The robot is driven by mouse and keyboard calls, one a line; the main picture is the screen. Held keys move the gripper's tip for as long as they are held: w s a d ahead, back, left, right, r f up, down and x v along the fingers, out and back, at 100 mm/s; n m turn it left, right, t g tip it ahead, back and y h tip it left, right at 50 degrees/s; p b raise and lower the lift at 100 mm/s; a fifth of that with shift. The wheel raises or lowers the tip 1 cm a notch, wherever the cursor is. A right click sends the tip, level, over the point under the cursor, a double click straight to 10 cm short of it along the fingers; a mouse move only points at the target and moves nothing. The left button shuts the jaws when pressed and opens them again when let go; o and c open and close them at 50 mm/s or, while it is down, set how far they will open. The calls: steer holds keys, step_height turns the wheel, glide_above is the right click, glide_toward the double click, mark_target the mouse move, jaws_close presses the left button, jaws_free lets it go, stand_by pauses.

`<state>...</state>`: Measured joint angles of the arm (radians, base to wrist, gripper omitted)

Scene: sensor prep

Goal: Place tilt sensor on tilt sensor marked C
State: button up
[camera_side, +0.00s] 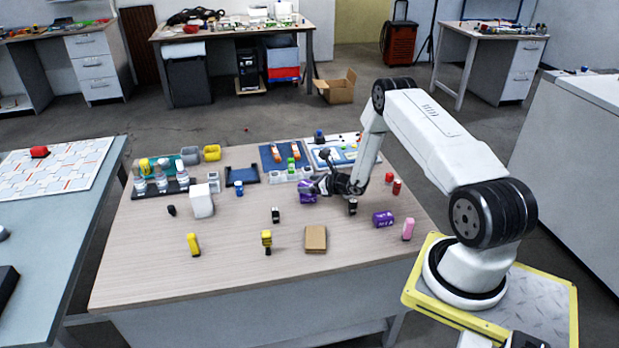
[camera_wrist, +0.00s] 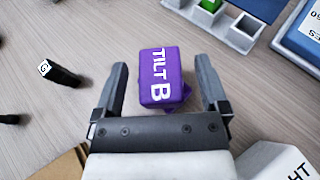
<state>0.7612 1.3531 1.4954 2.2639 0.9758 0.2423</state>
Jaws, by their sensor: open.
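A purple block lettered "TILT B" (camera_wrist: 160,78) lies between the two spread fingers of my gripper (camera_wrist: 162,66) in the wrist view. Clear gaps show on both sides, so the fingers do not appear to touch it. In the side view this purple block (camera_side: 307,192) is on the table beside my gripper (camera_side: 316,184), which partly covers it. A second purple block (camera_side: 383,218) lies on the table to the right, nearer the front; its lettering is too small to read. My gripper is open and empty.
A small black item (camera_side: 352,205) stands between the purple blocks. A brown block (camera_side: 315,239), a pink block (camera_side: 408,229) and a yellow-black item (camera_side: 267,241) stand nearer the front edge.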

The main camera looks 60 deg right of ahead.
steer(key=v, duration=1.1)
steer(key=shift+s, duration=0.1)
stand_by(0.4)
steer(key=a+r+n+g+y, duration=0.4)
steer(key=a+n, duration=0.4)
steer(key=a, duration=0.3)
steer(key=a+r+n+g+y, duration=0.35)
steer(key=a+n, duration=0.35)
steer(key=a, duration=0.3)
steer(key=s+a+r+n+g+h, duration=0.3)
steer(key=s+a+r+n+h, duration=0.4)
steer(key=n, duration=1.4)
step_height(320, 180, up, 3)
steer(key=s+a, duration=0.2)
steer(key=s, duration=0.1)
steer(key=shift+a+r, duration=0.2)
steer(key=shift+a, duration=0.05)
